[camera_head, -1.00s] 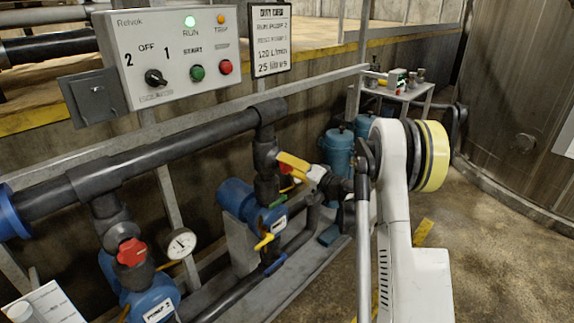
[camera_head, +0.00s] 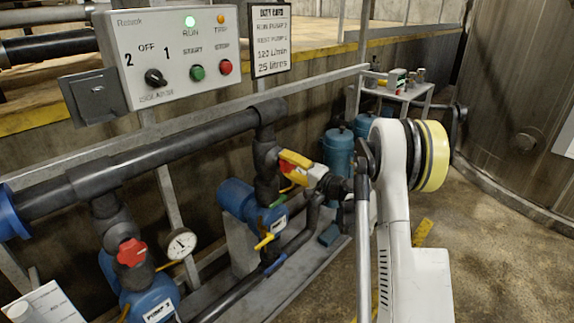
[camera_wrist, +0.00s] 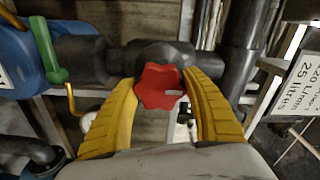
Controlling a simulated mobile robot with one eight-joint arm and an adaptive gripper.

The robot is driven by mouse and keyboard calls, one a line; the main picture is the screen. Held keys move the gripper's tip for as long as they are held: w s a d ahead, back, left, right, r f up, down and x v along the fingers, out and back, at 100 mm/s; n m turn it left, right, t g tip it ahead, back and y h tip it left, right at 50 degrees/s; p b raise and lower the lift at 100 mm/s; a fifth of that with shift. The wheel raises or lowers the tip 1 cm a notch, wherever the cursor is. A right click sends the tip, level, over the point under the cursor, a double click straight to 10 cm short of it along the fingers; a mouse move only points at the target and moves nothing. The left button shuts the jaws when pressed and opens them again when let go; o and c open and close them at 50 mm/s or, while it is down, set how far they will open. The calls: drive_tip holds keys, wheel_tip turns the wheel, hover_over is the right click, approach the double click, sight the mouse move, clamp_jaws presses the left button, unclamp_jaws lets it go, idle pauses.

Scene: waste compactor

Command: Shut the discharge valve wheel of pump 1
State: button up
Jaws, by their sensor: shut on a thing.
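A red lobed valve wheel (camera_wrist: 160,87) sits on dark pipework in the middle of the wrist view. My gripper (camera_wrist: 161,90) has its two yellow ribbed fingers on either side of the wheel, shut on it. In the head view my gripper (camera_head: 293,168) is at the right-hand pump's upright pipe, and its fingers mostly hide the wheel. The blue right-hand pump (camera_head: 236,198) stands below; its label is too small to read.
Another red wheel (camera_head: 132,252) tops the left-hand pump, beside a pressure gauge (camera_head: 181,243). A control box (camera_head: 175,55) and a duty card (camera_head: 270,38) are above the pipes. In the wrist view a green lever (camera_wrist: 47,50) is at the left.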

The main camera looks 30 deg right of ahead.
drive_tip(key=o, duration=1.2)
drive_tip(key=shift+s, duration=0.1)
drive_tip(key=v, duration=1.2)
